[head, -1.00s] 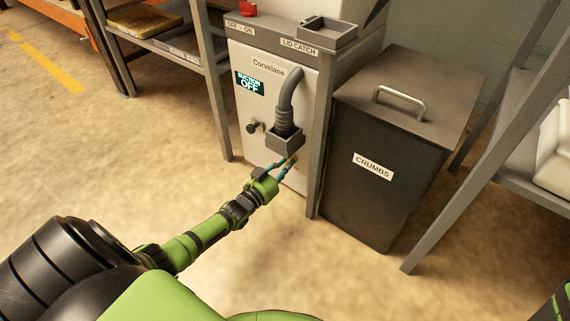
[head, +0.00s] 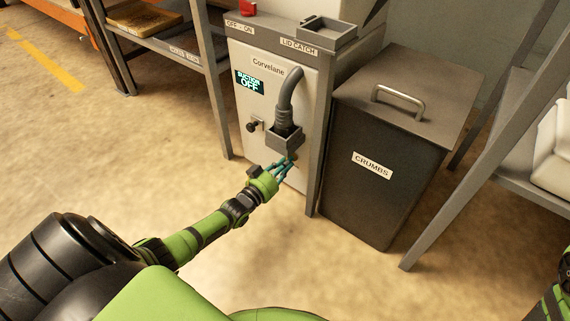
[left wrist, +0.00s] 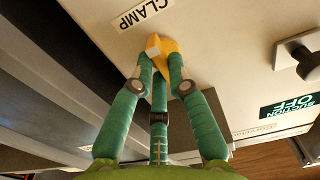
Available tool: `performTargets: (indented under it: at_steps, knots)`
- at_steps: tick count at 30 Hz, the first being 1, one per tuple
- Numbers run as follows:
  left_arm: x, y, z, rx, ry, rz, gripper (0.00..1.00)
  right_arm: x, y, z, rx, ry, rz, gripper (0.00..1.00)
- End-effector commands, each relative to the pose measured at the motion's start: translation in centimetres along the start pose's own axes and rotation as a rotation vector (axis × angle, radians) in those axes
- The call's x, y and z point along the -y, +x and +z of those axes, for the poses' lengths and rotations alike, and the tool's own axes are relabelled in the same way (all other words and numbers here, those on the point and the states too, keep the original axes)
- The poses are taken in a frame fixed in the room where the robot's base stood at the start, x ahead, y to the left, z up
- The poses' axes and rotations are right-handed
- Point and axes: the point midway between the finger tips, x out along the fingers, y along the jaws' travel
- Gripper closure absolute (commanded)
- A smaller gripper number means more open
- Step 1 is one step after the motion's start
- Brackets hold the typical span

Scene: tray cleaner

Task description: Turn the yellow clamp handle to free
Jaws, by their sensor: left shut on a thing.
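The yellow clamp handle (left wrist: 168,46) shows in the left wrist view, on the pale front panel just below the CLAMP label (left wrist: 142,14). My left gripper (left wrist: 160,64) has its green fingers shut on the handle, and its fingertips cover part of it. In the head view my left gripper (head: 287,164) is at the front of the Corvelane unit (head: 262,92), just below the grey hose socket (head: 286,140). The handle is hard to make out there behind the fingers. My right gripper is not in view.
The unit's display (head: 249,83) reads SUCTION OFF, with a black knob (head: 253,126) below it. A dark CRUMBS bin (head: 385,190) stands close on the right. A ribbed grey hose (head: 288,95) runs into the socket. Open floor lies to the left.

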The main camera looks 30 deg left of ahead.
Motion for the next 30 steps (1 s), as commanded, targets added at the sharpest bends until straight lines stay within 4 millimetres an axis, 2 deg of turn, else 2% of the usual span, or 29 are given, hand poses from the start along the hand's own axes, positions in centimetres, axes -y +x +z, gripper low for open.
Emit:
performTargets:
  at_steps: [5, 6, 7, 20, 26, 30]
  knots:
    - [-0.1, 0.1, -0.1, -0.002, -0.003, 0.0, 1.0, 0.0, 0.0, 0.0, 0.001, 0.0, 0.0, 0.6]
    - [-0.1, 0.1, -0.1, -0.002, -0.004, 0.0, 0.67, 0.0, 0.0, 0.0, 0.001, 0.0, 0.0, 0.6]
    - [-0.1, 0.1, -0.1, -0.002, -0.003, 0.0, 0.59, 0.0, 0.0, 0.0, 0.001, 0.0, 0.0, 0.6]
    - [0.0, -0.6, 0.1, 0.001, -0.001, -0.001, 0.59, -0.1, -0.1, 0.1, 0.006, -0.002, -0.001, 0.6]
    - [0.0, -3.5, 0.1, 0.002, -0.001, 0.0, 0.59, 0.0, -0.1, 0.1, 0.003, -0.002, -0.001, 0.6]
    - [-0.1, -6.4, 0.1, 0.002, -0.002, 0.0, 0.59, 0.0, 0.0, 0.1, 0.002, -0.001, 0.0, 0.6]
